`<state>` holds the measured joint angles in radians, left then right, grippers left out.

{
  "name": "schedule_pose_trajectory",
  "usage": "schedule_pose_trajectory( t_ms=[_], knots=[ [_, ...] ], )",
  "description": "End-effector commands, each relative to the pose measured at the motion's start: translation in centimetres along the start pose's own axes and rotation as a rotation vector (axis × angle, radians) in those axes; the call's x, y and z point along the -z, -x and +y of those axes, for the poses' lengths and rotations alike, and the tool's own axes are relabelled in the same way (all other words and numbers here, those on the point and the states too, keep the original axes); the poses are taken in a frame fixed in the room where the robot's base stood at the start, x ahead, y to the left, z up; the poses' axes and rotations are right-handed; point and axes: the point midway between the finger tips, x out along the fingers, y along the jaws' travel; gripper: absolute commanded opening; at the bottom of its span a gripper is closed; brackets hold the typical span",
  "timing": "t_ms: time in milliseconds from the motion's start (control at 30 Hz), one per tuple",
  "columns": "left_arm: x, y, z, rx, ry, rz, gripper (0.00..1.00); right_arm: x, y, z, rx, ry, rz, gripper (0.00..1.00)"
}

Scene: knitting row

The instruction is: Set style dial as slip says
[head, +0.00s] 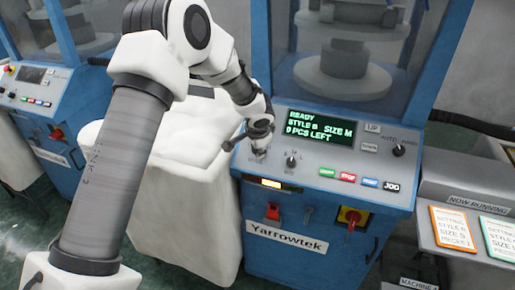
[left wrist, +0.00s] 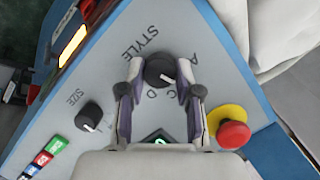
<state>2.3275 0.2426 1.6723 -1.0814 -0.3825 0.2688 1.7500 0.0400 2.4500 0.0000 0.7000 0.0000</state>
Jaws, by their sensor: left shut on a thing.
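The black style dial (left wrist: 160,71) is between my left gripper's fingers (left wrist: 160,92) in the left wrist view, and the gripper is shut on it. The word STYLE and the letters A, C and D show around it; a finger may hide other letters. A pale mark on the dial points to the lower right. In the head view my left gripper (head: 259,150) is at the panel's left end and hides the dial. The green display (head: 320,127) reads READY, STYLE B, SIZE M, 9 PCS LEFT. An orange slip (head: 453,228) lies at right; its style letter is too small to read surely.
A teal slip (head: 497,238) lies beside the orange one, near a NOW RUNNING label (head: 478,204). The size dial (head: 292,160) and several coloured buttons sit right of my gripper. A red emergency knob (left wrist: 233,134) stands close to a finger. A white-covered bin (head: 180,190) is left of the machine.

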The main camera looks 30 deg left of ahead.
Motion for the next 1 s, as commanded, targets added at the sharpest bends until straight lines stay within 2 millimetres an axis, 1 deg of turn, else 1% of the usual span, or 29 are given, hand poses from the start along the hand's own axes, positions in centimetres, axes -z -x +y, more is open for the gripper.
schedule_pose_trajectory(
  t_ms=[67, 100, 133, 433, 567, 667, 800, 900, 1000],
  knots=[
    [-0.2, -0.2, 0.2, -0.004, 0.0, -0.006, 0.0, 0.0, 0.0, 0.0, 0.0, 0.0, 0.0, 0.4],
    [-0.2, -0.2, 0.2, -0.004, 0.0, -0.006, 0.48, 0.0, 0.0, 0.0, 0.0, 0.0, 0.0, 0.4],
    [-0.2, -0.2, 0.2, -0.004, 0.0, -0.006, 0.58, 0.0, 0.0, 0.0, 0.0, 0.0, 0.0, 0.4],
    [-0.1, 0.0, 0.1, -0.001, 0.001, -0.002, 0.59, 0.0, 0.0, 0.0, 0.0, 0.0, 0.0, 0.4],
    [0.0, 1.2, 0.0, -0.001, 0.001, 0.0, 0.59, 0.0, 0.0, 0.0, 0.0, 0.0, 0.0, 0.4],
    [0.0, 3.3, 0.0, 0.0, 0.001, 0.001, 0.59, 0.0, 0.0, 0.0, 0.0, 0.0, 0.0, 0.4],
    [0.0, 7.0, 0.0, 0.001, 0.002, 0.001, 0.59, 0.0, 0.0, 0.0, 0.0, 0.0, 0.0, 0.4],
    [0.0, 9.3, 0.0, 0.0, 0.001, 0.0, 0.59, 0.0, 0.0, 0.0, 0.0, 0.0, 0.0, 0.4],
    [-0.1, 11.0, 0.0, -0.001, 0.001, -0.001, 0.59, 0.0, 0.0, 0.0, 0.0, 0.0, 0.0, 0.4]
  ],
)
